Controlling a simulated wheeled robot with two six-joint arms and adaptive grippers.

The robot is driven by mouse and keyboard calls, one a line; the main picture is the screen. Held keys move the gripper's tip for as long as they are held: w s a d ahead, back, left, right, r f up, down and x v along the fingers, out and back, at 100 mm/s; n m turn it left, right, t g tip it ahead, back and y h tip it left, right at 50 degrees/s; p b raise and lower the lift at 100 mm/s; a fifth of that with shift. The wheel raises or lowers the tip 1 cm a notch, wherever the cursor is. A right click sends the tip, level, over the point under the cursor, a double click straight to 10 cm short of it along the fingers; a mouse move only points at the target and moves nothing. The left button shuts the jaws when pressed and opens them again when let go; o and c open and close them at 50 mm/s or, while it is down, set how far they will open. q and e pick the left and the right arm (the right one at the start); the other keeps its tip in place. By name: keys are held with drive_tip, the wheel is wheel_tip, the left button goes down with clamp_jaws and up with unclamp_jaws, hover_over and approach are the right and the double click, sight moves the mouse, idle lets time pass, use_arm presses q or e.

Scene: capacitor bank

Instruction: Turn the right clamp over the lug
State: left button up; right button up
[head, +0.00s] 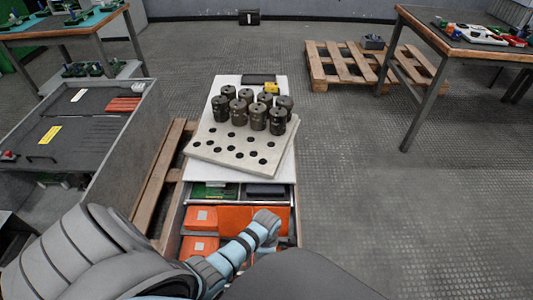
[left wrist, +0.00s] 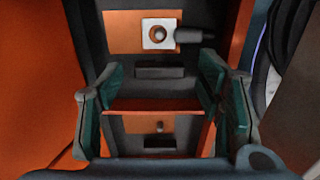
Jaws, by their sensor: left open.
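In the left wrist view a pale square lug (left wrist: 159,34) with a round centre sits on an orange plate near the top. A dark clamp (left wrist: 193,36) lies sideways at the lug's right edge; whether it overlaps the lug I cannot tell. My left gripper (left wrist: 160,92) is open, its green-padded fingers apart below the lug, with nothing held between them. In the head view my left arm reaches into the open drawer (head: 171,228); its fingers are hidden there. My right gripper is not in view.
Orange blocks (head: 201,219) fill the drawer. Above it, a holed plate (head: 213,146) and several dark cylinders (head: 258,116) stand on the cabinet top. A grey bin (head: 118,135) stands left, a wooden pallet (head: 319,66) behind. The floor (head: 400,220) to the right is clear.

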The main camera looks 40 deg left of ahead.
use_arm(q)
drive_tip(key=shift+c, duration=0.4)
drive_tip(key=c, duration=1.1)
